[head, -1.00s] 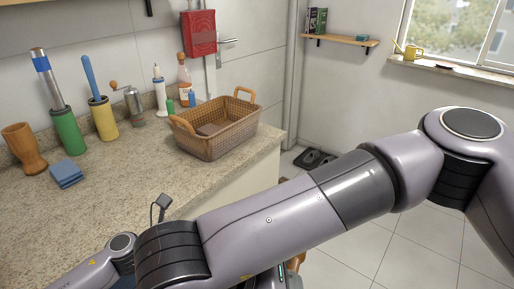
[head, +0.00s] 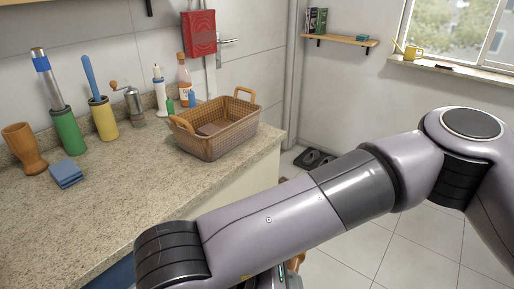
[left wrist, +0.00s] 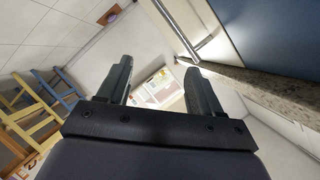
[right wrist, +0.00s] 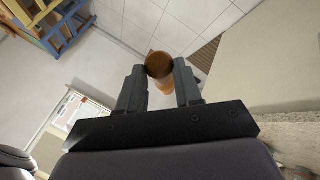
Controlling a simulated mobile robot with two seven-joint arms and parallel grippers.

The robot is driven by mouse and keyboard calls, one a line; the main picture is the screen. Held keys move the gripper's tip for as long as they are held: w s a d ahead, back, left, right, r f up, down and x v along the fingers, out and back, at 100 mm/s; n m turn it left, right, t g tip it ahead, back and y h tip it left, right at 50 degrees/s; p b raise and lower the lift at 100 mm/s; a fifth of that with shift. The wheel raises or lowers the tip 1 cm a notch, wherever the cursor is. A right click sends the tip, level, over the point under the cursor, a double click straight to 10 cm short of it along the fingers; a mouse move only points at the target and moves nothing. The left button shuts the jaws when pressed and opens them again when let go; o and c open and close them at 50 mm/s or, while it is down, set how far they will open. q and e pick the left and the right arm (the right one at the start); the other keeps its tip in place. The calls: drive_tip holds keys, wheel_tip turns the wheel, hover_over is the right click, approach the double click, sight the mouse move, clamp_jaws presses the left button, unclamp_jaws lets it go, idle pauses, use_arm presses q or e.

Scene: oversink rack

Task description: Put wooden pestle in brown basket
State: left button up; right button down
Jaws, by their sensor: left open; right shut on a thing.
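The brown basket (head: 218,137) is woven, with two orange-brown handles, and stands upright at the counter's far right end. A flat dark patch shows inside it; I cannot tell what it is. In the right wrist view my right gripper (right wrist: 160,88) is shut on a brown wooden piece with a round end, the wooden pestle (right wrist: 159,66). In the left wrist view my left gripper (left wrist: 158,80) is open and empty.
My right arm crosses the head view in front of the counter (head: 110,200). Left of the basket stand a wooden cup (head: 24,150), green (head: 68,132) and yellow (head: 103,120) holders, a grinder (head: 133,105) and bottles (head: 185,80). Blue squares (head: 66,174) lie in front. The middle counter is bare.

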use_arm(q)
drive_tip(key=s+a+f+n+g+y, duration=0.4)
drive_tip(key=s+a+f+n, duration=0.35)
drive_tip(key=s, duration=0.25)
drive_tip(key=d+n+t, duration=0.1)
drive_tip(key=d+n, duration=0.4)
drive_tip(key=d, duration=0.5)
drive_tip(key=shift+w+d+r+h, duration=0.25)
drive_tip(key=shift+h, duration=0.05)
drive_tip(key=shift+c, duration=2.1)
drive_tip(key=shift+w+d, duration=0.1)
use_arm(e)
drive_tip(key=w+d+f, duration=0.2)
drive_tip(key=w+d, duration=0.3)
drive_tip(key=d, duration=0.4)
drive_tip(key=w+d+f+m, duration=0.1)
drive_tip(key=w+d+f, duration=0.2)
drive_tip(key=d, duration=0.6)
drive_tip(key=shift+w+d+g, duration=0.3)
drive_tip(key=shift+w+d, duration=0.05)
drive_tip(key=shift+w, duration=0.75)
